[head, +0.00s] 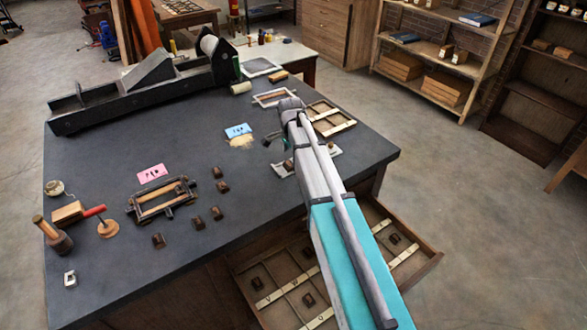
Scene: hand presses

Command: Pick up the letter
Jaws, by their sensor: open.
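Several small dark brown letter blocks lie on the dark bench top. A group of them, including one letter block (215,212), is beside a wooden frame (162,200). Another letter block (288,165) is on a pale flat piece (280,172) close below my gripper (276,142), and one more (331,146) shows just right of my arm. My gripper is open and small in the view, beside a light tan patch on the bench. My arm hides part of the pale piece. I cannot tell which block is the letter meant, nor whether the gripper touches one.
The bench (110,160) carries a long press (150,80) at the back. A pink card (152,173), a blue card (238,130), and hand tools lie on it. An open drawer (425,262) with divided compartments juts out below my arm. The bench's middle is mostly clear.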

